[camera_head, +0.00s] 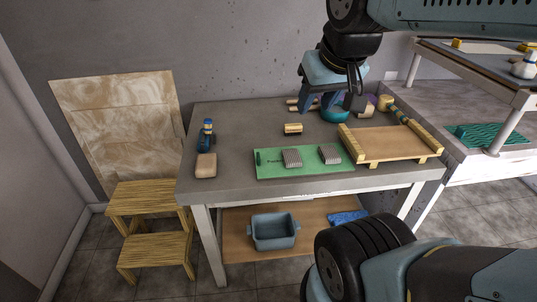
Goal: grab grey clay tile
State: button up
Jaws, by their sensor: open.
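Two grey clay tiles lie apart on the green mat (310,165) near the table's front edge: a left tile (292,157) and a right tile (329,154). Both look ribbed on top. My gripper (335,103) is open, with fingers pointing down, above the back part of the grey table (230,125). In the picture it is behind and above the tiles, apart from them. Nothing shows between its fingers. It partly hides a teal bowl (335,115).
A wooden board with rails (390,143) lies right of the mat. A small wooden block (293,129) is behind it. A blue bottle (207,134) and tan block (206,165) stand at left. Some table surface between them is clear.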

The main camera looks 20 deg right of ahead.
aim_at(291, 158)
jog(key=z, duration=0.8)
jog(key=i, duration=0.1)
jog(key=u, duration=2.5)
jog(key=k, duration=1.7)
jog(key=z, duration=1.35)
jog(key=i, duration=1.05)
jog(key=z, duration=0.05)
